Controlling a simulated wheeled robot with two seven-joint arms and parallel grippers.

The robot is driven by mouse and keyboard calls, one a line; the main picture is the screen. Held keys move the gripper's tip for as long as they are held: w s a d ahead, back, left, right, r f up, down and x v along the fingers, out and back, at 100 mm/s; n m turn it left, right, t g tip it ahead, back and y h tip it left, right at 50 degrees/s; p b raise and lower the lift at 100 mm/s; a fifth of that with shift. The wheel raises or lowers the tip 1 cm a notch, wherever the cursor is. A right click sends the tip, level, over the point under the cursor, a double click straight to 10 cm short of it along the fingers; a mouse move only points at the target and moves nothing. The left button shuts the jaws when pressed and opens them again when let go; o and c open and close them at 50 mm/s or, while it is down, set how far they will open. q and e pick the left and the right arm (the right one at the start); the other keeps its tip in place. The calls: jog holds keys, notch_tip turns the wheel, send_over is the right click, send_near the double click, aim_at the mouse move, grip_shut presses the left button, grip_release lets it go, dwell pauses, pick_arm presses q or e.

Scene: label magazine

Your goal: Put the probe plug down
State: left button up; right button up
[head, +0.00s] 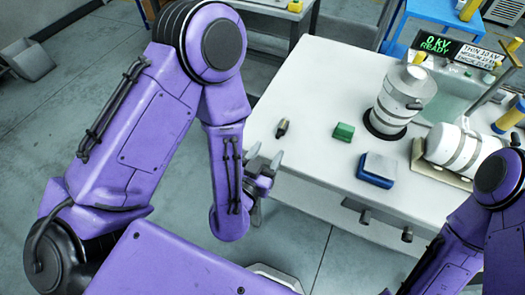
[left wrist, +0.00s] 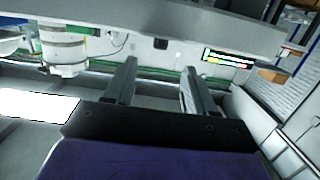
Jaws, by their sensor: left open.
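A small dark plug-like piece (head: 282,127), which looks like the probe plug, rests on the white table (head: 315,105) near its left edge. My left gripper (head: 270,166) is just in front of it, by the table's left edge, and is apart from it. In the left wrist view, the two fingers of my left gripper (left wrist: 160,88) stand wide apart with nothing between them. The plug cannot be made out in that view. My right arm shows at the lower right of the head view, but its gripper cannot be seen.
A green block (head: 344,132) and a blue box with a grey top (head: 377,168) lie on the table. A white cylinder (head: 400,98) stands behind them, and another (head: 455,148) lies in a cradle at right. A display (head: 437,45) reads "0 KV READY".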

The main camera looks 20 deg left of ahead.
pick_arm(q)
jog(key=s+a+f+n+g+y, duration=0.4)
jog(key=s+a+f+n+g, duration=0.3)
jog(key=s+a+f+g, duration=0.6)
jog(key=s+a+f+p, duration=0.1)
jog(key=s+a+f, duration=0.2)
jog(key=s+f, duration=0.2)
jog(key=shift+s+f, duration=0.4)
jog(key=shift+f, duration=0.45)
jog(key=shift+a+f, duration=0.1)
